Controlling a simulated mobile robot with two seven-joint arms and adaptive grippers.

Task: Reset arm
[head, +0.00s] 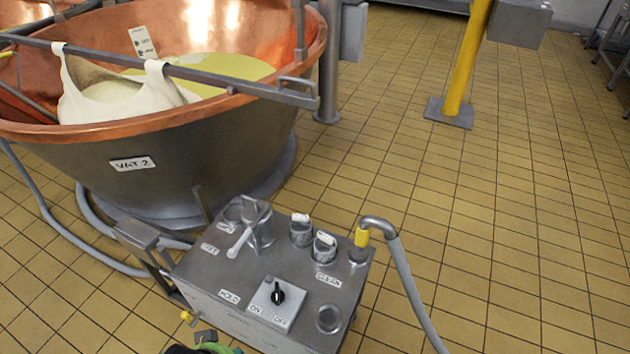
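A grey metal control box (225,285) stands in front of me. Its top carries a lever handle (243,238), two round knobs (312,238) and a black rotary switch (278,293) on a plate marked ON and OFF.
A copper vat (200,165) labelled VAT 2 stands behind the box, with white cloth (110,95) hung from a bar across it. A grey hose (405,270) runs from the box to the right. A yellow post (467,60) stands farther back. Tiled floor (520,220) at right is clear.

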